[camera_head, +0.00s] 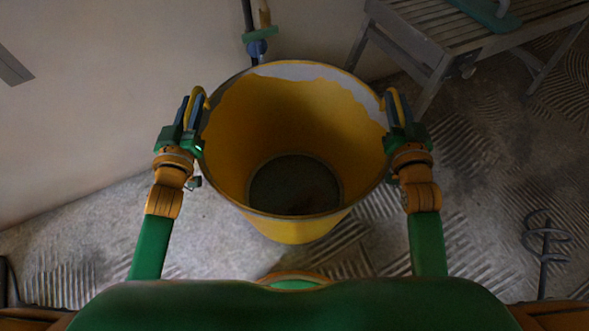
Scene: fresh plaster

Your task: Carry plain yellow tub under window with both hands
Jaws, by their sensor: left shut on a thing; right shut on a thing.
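The plain yellow tub (290,228) is in the middle of the head view, straight in front of me. I look down into it; its inside is yellow with a pale smear along the far rim and a dark bottom. My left gripper (197,103) is shut on the tub at its left side, by the rim. My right gripper (394,104) is shut on the tub at its right side, by the rim. Whether the tub touches the floor is hard to tell. No window is in view.
A plain wall (90,100) runs along the left and back. A grey slatted bench (440,40) with a green tool on it stands at the back right. A metal mixer-like rod (546,250) is at the right. The ridged floor (465,190) is bare between.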

